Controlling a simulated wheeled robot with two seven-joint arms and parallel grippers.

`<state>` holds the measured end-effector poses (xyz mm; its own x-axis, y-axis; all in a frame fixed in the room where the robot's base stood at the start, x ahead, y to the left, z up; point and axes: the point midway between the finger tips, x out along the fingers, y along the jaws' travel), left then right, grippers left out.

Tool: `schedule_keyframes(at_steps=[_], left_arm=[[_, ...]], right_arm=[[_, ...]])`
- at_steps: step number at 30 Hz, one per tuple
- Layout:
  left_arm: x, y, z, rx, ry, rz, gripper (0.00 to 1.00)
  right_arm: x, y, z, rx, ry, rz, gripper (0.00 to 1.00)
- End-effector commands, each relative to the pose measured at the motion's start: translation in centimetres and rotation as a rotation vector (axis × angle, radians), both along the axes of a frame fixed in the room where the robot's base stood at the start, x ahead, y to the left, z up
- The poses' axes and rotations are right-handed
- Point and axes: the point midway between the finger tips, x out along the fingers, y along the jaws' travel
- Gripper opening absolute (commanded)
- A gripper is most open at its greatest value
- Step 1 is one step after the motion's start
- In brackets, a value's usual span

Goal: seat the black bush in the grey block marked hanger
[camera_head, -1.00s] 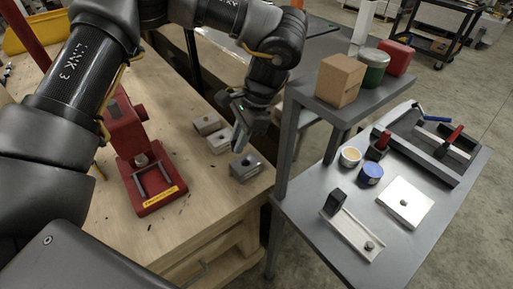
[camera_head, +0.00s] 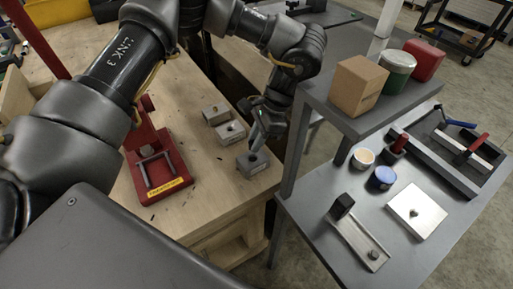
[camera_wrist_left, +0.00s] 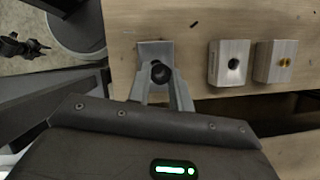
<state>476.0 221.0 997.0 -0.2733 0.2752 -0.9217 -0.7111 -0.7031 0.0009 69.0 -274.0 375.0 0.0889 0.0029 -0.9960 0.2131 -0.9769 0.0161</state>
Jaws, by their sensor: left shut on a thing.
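My left gripper (camera_head: 257,146) points down at the nearest grey block (camera_head: 252,166) on the wooden bench. In the left wrist view the gripper (camera_wrist_left: 161,78) is shut on the black bush (camera_wrist_left: 160,72). The bush shows as a dark round piece between the fingertips, in front of that grey block (camera_wrist_left: 152,48). The fingers hide part of the block, and I cannot tell whether the bush touches it or sits in its hole. Any marking on the blocks is too small to read. My right gripper is not in view.
Two more grey blocks stand close behind: one with a dark hole (camera_wrist_left: 229,62), one with a brass-coloured centre (camera_wrist_left: 276,60). A red press (camera_head: 160,170) stands left of the blocks. The grey shelf cart (camera_head: 320,235) at right carries a cardboard box (camera_head: 357,85), tins and parts.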

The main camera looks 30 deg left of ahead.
Motion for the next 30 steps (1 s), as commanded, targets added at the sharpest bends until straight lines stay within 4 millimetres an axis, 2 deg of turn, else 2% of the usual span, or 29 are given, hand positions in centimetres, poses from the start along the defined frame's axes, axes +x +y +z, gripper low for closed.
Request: schedule_keyframes(at_steps=[9, 30], left_arm=[[-0.1, 0.0, -3.8, 0.000, 0.002, 0.002, 0.00], [-0.1, 0.1, -5.4, 0.000, 0.003, 0.001, 0.00]], right_arm=[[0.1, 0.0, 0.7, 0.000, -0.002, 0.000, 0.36], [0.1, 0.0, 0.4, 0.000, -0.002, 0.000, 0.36]])
